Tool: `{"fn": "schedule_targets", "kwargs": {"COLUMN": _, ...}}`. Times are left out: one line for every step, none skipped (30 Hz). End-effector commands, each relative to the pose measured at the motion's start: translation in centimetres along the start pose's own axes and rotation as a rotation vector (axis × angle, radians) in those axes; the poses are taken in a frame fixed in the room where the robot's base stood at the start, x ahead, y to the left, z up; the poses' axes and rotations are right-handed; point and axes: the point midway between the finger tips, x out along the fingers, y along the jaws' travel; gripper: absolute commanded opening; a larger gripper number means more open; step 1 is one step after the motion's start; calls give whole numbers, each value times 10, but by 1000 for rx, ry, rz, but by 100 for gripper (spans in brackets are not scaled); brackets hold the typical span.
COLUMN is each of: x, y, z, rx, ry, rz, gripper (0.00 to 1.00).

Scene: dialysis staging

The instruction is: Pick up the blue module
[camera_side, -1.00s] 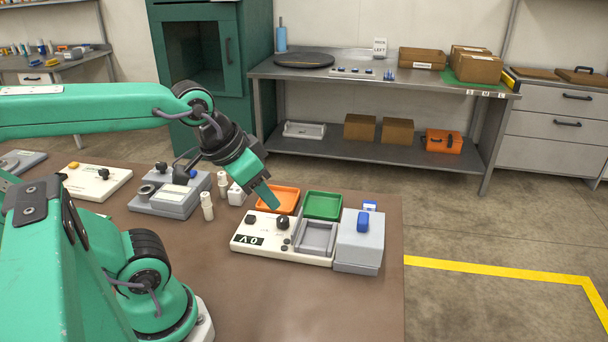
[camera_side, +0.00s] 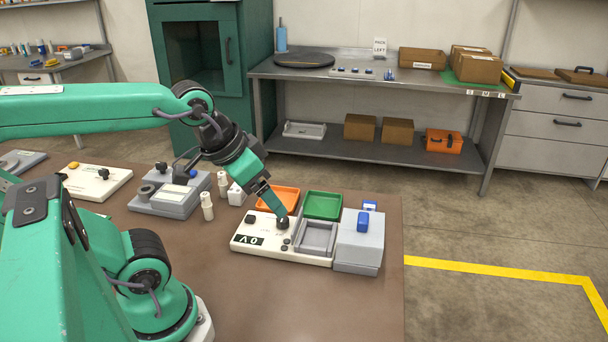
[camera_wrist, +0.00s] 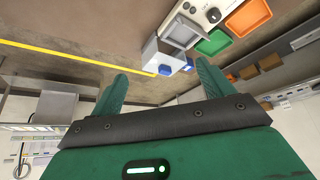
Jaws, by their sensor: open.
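A small blue module (camera_side: 363,221) sits upright on the grey box at the right end of the white console. A second small blue piece (camera_side: 369,205) shows just behind that box. My gripper (camera_side: 277,206) is over the console's dark knob, left of the blue module and apart from it. In the wrist view, my gripper's fingers (camera_wrist: 161,74) are spread and empty. The blue module (camera_wrist: 165,70) appears between them at a distance, with the other blue piece (camera_wrist: 187,64) to its right.
The white console (camera_side: 262,238) has a grey tray (camera_side: 317,252), with a green tray (camera_side: 322,206) and an orange tray (camera_side: 291,197) behind. White bottles (camera_side: 207,207) and a grey device (camera_side: 172,200) stand left. The brown table front is clear.

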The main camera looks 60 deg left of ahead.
Motion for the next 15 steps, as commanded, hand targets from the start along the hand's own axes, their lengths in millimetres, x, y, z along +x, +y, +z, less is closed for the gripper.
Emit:
{"fn": "schedule_targets", "kwargs": {"x": 0, "y": 0, "z": 0, "rx": 0, "ry": 0, "rz": 0, "gripper": 80}}
{"fn": "schedule_targets", "kwargs": {"x": 0, "y": 0, "z": 0, "rx": -1, "ry": 0, "rz": 0, "gripper": 80}}
{"fn": "schedule_targets", "kwargs": {"x": 0, "y": 0, "z": -1, "rx": -5, "ry": -1, "rz": 0, "gripper": 80}}
{"fn": "schedule_targets", "kwargs": {"x": 0, "y": 0, "z": -2, "rx": -9, "ry": -2, "rz": 0, "gripper": 80}}
{"fn": "schedule_targets", "kwargs": {"x": 0, "y": 0, "z": -3, "rx": -14, "ry": -3, "rz": 0, "gripper": 80}}
{"fn": "schedule_targets", "kwargs": {"x": 0, "y": 0, "z": -4, "rx": -24, "ry": -5, "rz": -1, "gripper": 80}}
{"fn": "schedule_targets", "kwargs": {"x": 0, "y": -1, "z": -6, "rx": -34, "ry": -7, "rz": -1, "gripper": 80}}
{"fn": "schedule_targets", "kwargs": {"x": 0, "y": -1, "z": -8, "rx": -48, "ry": -11, "rz": -2, "gripper": 80}}
{"fn": "schedule_targets", "kwargs": {"x": 0, "y": -1, "z": -12, "rx": -68, "ry": -16, "rz": -3, "gripper": 80}}
{"fn": "schedule_targets", "kwargs": {"x": 0, "y": -1, "z": -15, "rx": -87, "ry": -19, "rz": -3, "gripper": 80}}
{"fn": "schedule_targets", "kwargs": {"x": 0, "y": -2, "z": -18, "rx": -107, "ry": -25, "rz": -4, "gripper": 80}}
{"fn": "schedule_targets", "kwargs": {"x": 1, "y": -2, "z": -23, "rx": -138, "ry": -32, "rz": -6, "gripper": 80}}
{"fn": "schedule_targets", "kwargs": {"x": 1, "y": -3, "z": -27, "rx": -165, "ry": -37, "rz": -8, "gripper": 80}}
{"fn": "schedule_targets", "kwargs": {"x": 2, "y": -3, "z": -32, "rx": -194, "ry": -44, "rz": -10, "gripper": 80}}
{"fn": "schedule_targets", "kwargs": {"x": 3, "y": -4, "z": -38, "rx": -234, "ry": -52, "rz": -12, "gripper": 80}}
